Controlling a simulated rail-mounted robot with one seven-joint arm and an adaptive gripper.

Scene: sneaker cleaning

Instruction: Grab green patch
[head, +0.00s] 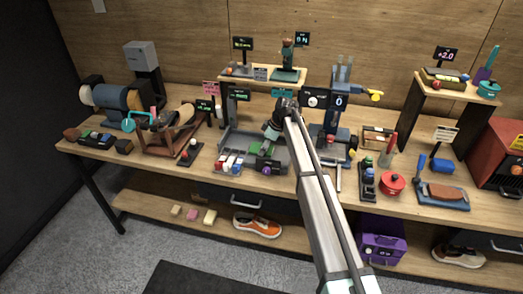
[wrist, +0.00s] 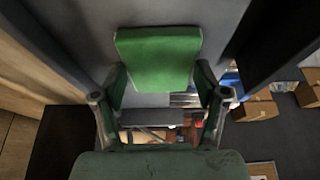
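The green patch (wrist: 157,62) is a flat, roughly rectangular piece. In the wrist view it is at upper centre, against a grey surface, just beyond my fingertips. In the head view a green piece (head: 262,149) shows on the grey bench device (head: 226,142) at the table's middle. My gripper (wrist: 161,88) is open, its two green-padded fingers spread about as wide as the patch. I cannot tell whether they touch it. In the head view my gripper (head: 270,133) is above the device, close to the green piece, with its fingertips too small to make out.
Dark upright parts of the device flank my gripper in the wrist view. A blue press-like machine (head: 335,146) stands close on the right. A belt machine (head: 170,130) is to the left. An orange sneaker (head: 257,224) lies on the lower shelf.

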